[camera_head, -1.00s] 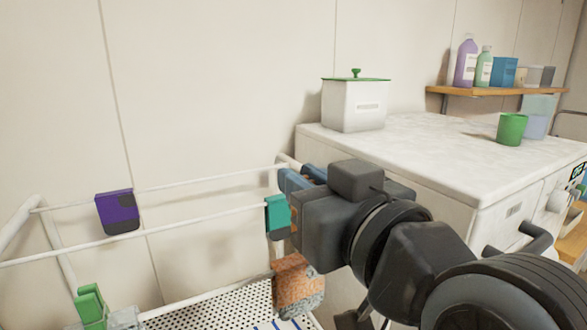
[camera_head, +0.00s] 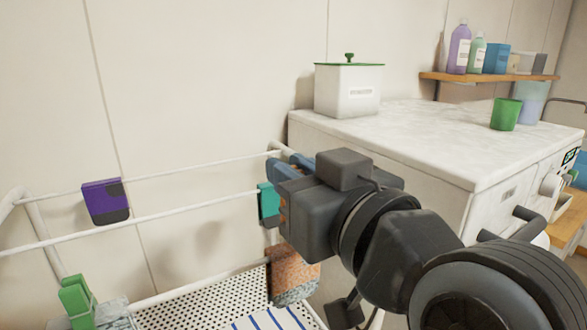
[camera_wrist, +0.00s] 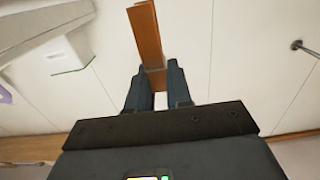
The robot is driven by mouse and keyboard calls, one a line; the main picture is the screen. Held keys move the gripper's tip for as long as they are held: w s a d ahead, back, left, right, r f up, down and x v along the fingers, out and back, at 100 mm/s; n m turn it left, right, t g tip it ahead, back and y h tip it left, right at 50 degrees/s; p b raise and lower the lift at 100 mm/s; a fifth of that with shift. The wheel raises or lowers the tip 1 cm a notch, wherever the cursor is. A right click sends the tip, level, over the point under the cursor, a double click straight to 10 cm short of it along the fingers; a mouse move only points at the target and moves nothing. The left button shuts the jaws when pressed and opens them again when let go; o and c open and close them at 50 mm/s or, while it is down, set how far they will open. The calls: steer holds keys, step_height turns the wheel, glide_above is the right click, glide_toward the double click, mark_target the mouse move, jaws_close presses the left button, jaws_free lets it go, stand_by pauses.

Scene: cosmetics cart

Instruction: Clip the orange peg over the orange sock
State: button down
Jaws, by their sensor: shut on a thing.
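My gripper (camera_wrist: 158,92) is shut on the orange peg (camera_wrist: 148,38), which sticks out beyond the fingertips in the wrist view. In the head view my gripper (camera_head: 292,185) is at the right end of the white drying rack, and its own wrist mostly hides the peg there. The orange sock (camera_head: 290,270), a textured orange cloth with a greyish lower part, hangs below and slightly left of my wrist. Its upper part is hidden. I see no contact between peg and sock.
A teal piece (camera_head: 268,203) hangs on the rail close beside my gripper. A purple piece (camera_head: 104,200) hangs further left, and a green peg (camera_head: 76,300) stands at lower left. The white cabinet (camera_head: 420,145) with a lidded pot (camera_head: 347,92) is right behind my arm.

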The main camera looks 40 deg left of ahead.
steer(key=shift+f+b, duration=1.9)
steer(key=shift+f, duration=0.9)
steer(key=c, duration=0.9)
jaws_free()
steer(key=shift+c, duration=0.2)
